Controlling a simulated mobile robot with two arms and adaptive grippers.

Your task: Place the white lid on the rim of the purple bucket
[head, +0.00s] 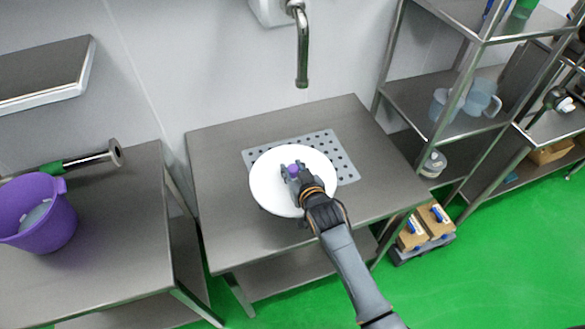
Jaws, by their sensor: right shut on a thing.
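The white lid (266,185) is a round disc with a purple knob (293,168) at its middle. My right gripper (292,172) is shut on the lid by this knob. The lid is over the middle steel table, covering part of the perforated grey plate; I cannot tell how high it is above them. The purple bucket (62,222) stands upright on the left steel table, well to the left of the lid and partly cut off by the picture edge. Its top is open, and something pale grey shows inside. My left gripper is not in view.
The middle table (215,150) and left table (130,215) are separated by a narrow gap. A metal cylinder with a green part (95,158) lies behind the bucket. A tap (302,60) hangs above the middle table. Shelves with jugs (483,97) stand right; boxes (436,218) sit low.

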